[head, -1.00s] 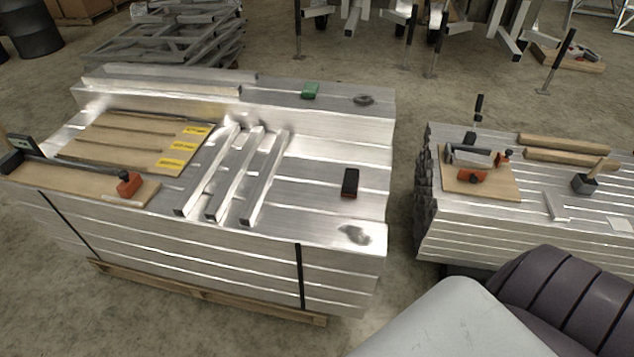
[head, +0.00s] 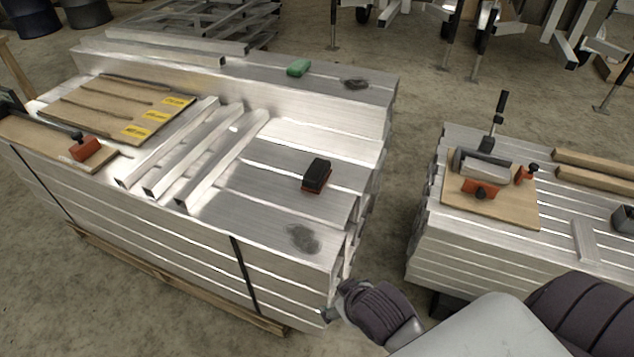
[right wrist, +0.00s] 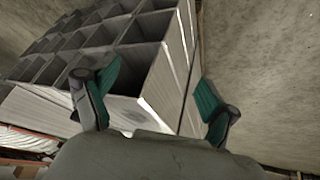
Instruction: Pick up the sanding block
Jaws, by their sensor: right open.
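The sanding block, black with a red underside (head: 317,175), lies on the top of the near aluminium stack (head: 283,215), towards its right end. Nothing covers it in the head view. It does not show in the right wrist view. My right arm comes in at the bottom of the head view, its end beside the lower right corner of this stack, below and apart from the block. In the right wrist view my right gripper (right wrist: 160,100) is open, with nothing between its teal-padded fingers and tube ends behind them. My left gripper is not in view.
Three loose bars (head: 193,150) and a wooden board (head: 118,108) lie left of the block. A green block (head: 299,67) sits on the raised back level. A second stack (head: 500,245) with a clamp board (head: 515,205) stands right, across a floor gap.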

